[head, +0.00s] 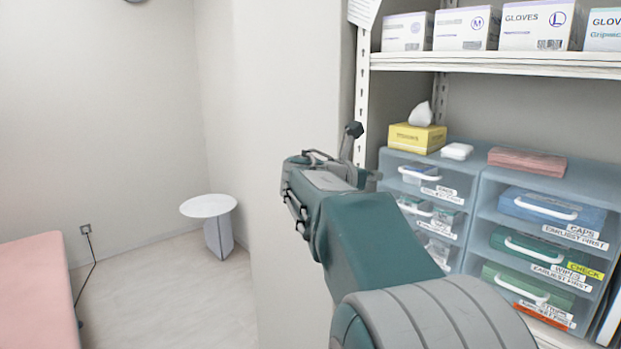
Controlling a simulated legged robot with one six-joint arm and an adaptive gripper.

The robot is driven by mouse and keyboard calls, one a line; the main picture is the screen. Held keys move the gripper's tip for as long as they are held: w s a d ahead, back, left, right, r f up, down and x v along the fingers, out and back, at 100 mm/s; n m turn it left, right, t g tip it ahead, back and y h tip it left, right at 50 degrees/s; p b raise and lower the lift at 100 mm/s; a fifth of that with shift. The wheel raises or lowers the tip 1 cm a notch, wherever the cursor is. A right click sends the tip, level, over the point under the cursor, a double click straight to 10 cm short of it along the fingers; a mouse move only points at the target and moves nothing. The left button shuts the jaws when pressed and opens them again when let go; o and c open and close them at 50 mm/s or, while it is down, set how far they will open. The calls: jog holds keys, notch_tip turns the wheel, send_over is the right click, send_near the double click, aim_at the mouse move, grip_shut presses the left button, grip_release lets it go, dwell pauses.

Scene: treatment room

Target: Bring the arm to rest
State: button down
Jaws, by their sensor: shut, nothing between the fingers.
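My arm reaches up from the bottom right, in front of the wall edge and the shelf unit. It is folded, with its green and grey links in the middle of the head view. My gripper (353,131) shows only in small part, as a dark tip above the wrist, beside the shelf's upright. It is shut with nothing in it. It is held in the air, and most of it is hidden behind my arm.
At right, a shelf unit (480,66) holds glove boxes (540,25), drawer units (471,190), a yellow tissue box (417,138) and a pink pack (527,162). A round white side table (208,206) and a pink couch (38,290) stand left. Floor between them is clear.

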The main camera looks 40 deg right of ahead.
jog(key=s+a+f+m+t+y, duration=0.1)
jog(key=s+a+f+m+y, duration=0.4)
jog(key=a, duration=0.7)
jog(key=s+a+f+m+t+y, duration=0.1)
jog(key=s+a+f+m+y, duration=0.4)
jog(key=a+f, duration=0.4)
jog(key=s+a+f+m+t+y, duration=0.2)
jog(key=s+a+f+m+y, duration=0.3)
jog(key=a+m, duration=0.4)
jog(key=s+a+f, duration=0.1)
jog(key=a+f, duration=0.1)
jog(key=a, duration=0.4)
jog(key=shift+s+a+f+y, duration=0.2)
jog(key=shift+f+y, duration=0.1)
jog(key=shift+y, duration=0.1)
jog(key=shift+w+d, duration=0.1)
